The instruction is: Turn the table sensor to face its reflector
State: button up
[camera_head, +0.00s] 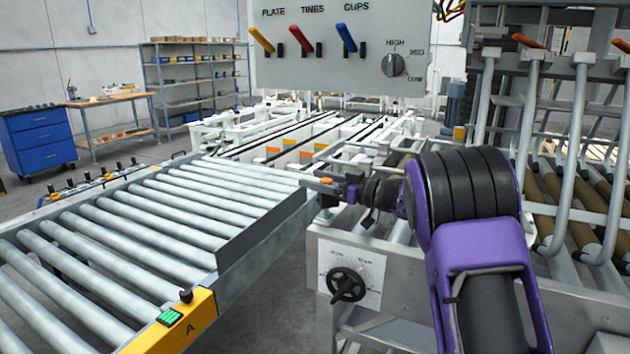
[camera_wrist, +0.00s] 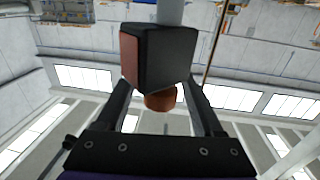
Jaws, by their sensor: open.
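In the wrist view, the table sensor (camera_wrist: 160,57) looks like a black box with a reddish face on its left side, at the end of a grey post. An orange round part (camera_wrist: 160,100) sticks out of it toward my gripper. My gripper (camera_wrist: 159,88) is open, with one finger on each side of the sensor and the orange part. I cannot tell whether the fingers touch it. In the head view, my gripper (camera_head: 341,188) is small, beside the near corner of the slatted table, with an orange bit at its tip. I cannot make out the reflector with certainty.
A roller conveyor (camera_head: 130,235) with a yellow end plate (camera_head: 172,325) fills the left. A control panel (camera_head: 340,45) with coloured levers hangs above. Bent grey bars (camera_head: 577,150) stand close on the right.

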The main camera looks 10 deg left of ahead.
jog(key=shift+w+a, duration=0.15)
jog(key=shift+a, duration=0.15)
grip_shut()
jog(key=shift+r+p, duration=0.1)
jog(key=shift+p, duration=0.2)
